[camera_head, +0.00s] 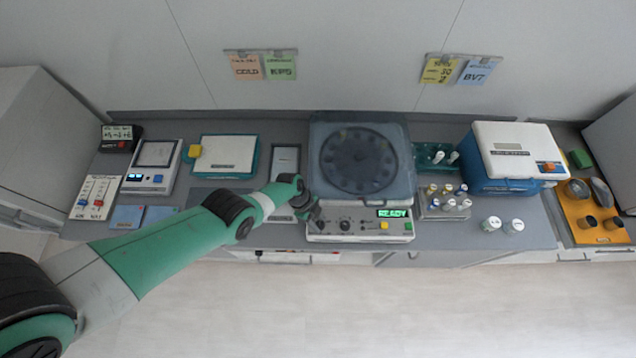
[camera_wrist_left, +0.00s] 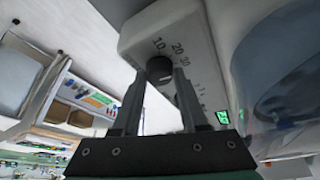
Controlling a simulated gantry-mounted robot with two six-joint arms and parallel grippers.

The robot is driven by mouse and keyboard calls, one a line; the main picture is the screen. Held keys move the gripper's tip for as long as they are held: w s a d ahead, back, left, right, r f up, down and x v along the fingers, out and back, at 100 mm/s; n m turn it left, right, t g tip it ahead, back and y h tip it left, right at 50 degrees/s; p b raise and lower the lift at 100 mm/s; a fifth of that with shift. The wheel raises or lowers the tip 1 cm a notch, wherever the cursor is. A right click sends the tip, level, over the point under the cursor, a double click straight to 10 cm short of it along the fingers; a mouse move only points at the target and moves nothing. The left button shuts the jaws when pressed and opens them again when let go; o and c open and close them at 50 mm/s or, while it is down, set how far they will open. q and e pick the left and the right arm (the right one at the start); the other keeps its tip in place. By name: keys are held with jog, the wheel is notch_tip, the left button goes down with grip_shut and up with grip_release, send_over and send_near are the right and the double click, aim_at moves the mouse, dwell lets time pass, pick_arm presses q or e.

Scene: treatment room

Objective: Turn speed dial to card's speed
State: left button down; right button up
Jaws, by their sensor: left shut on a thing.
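The centrifuge (camera_head: 330,190) stands mid-counter with its round rotor lid on top and a green READY display (camera_head: 394,213) on its front panel. In the left wrist view, a dark speed dial (camera_wrist_left: 159,68) sits on the pale panel, with 10, 20 and 30 printed around it. My left gripper (camera_head: 316,214) is at the left end of the front panel, its fingers shut on the dial's sides. The dial's pointer is not clear. A yellow card (camera_head: 439,70) on the wall shows 30 and 2, its top line hard to read. My right gripper is not in view.
Orange and green cards hang at upper left, a blue BV7 card (camera_head: 476,72) beside the yellow one. A blue-white box (camera_head: 515,155) and an orange tray (camera_head: 590,232) lie farther right.

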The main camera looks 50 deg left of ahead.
pick_arm(q)
jog(key=shift+f+m+g+b, duration=0.1)
jog(key=shift+m+g+b, duration=0.2)
jog(key=shift+m+b, duration=0.55)
jog(key=shift+c, duration=2.2)
grip_release()
jog(key=shift+w, duration=0.1)
